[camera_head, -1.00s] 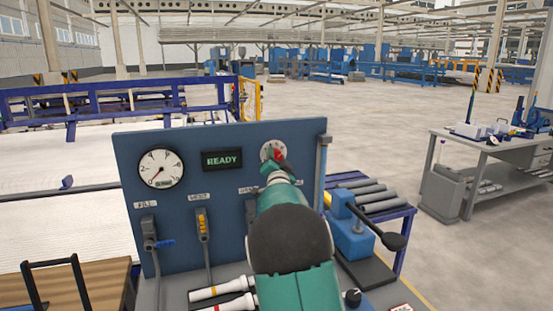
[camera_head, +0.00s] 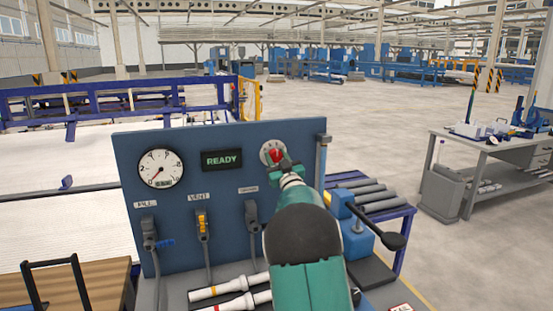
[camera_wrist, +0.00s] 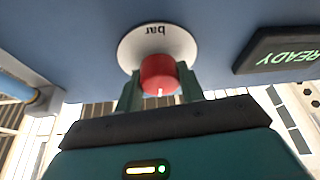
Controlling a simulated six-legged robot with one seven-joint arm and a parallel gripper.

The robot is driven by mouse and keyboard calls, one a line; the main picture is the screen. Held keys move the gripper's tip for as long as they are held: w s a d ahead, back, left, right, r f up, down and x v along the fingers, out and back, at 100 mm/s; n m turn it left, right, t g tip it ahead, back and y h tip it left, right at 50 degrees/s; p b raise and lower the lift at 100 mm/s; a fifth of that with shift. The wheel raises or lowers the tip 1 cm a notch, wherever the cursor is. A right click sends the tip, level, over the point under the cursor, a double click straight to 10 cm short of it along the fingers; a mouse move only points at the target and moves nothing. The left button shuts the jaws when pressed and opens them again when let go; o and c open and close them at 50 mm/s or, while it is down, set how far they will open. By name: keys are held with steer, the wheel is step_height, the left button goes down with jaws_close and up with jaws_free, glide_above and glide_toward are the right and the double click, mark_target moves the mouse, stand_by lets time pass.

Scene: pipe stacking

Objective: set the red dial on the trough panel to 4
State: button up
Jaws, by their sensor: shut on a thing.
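The red dial (camera_head: 275,155) sits on a white round scale plate at the upper right of the blue trough panel (camera_head: 226,171). In the wrist view the red dial (camera_wrist: 158,72) is between the two green fingers of my gripper (camera_wrist: 160,90), which is shut on it. A white mark shows on the knob's near edge. The scale plate (camera_wrist: 158,42) reads "bar" upside down; its numbers are too small or hidden to read. In the head view my gripper (camera_head: 283,164) reaches the dial from the lower right and covers part of it.
A gauge (camera_head: 160,168) and a READY display (camera_head: 221,160) are left of the dial. Valves marked FILL (camera_head: 149,233) and VENT (camera_head: 203,226) hang below. White pipes (camera_head: 228,289) lie at the panel's foot. A blue lever device (camera_head: 352,228) stands to the right.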

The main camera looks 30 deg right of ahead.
steer(key=n+y, duration=0.1)
steer(key=n, duration=0.2)
steer(key=n+y, duration=0.2)
steer(key=n, duration=0.1)
steer(key=n+y, duration=0.1)
steer(key=n, duration=0.2)
steer(key=shift+s+d+r+g+y, duration=0.1)
steer(key=shift+d+r+g+y, duration=0.1)
steer(key=shift+g+y, duration=0.1)
steer(key=n+g+y, duration=0.1)
steer(key=n, duration=0.2)
steer(key=n+g+y, duration=0.1)
steer(key=n, duration=0.3)
steer(key=shift+a+n, duration=0.1)
steer(key=shift+n, duration=0.2)
steer(key=shift+g, duration=0.3)
steer(key=o, duration=1)
steer(key=shift+c, duration=0.2)
steer(key=shift+f, duration=0.1)
steer(key=s+d+f, duration=0.1)
steer(key=s, duration=1.2)
steer(key=shift+s+d+f, duration=0.15)
steer(key=shift+s+d, duration=0.1)
steer(key=shift+d, duration=0.1)
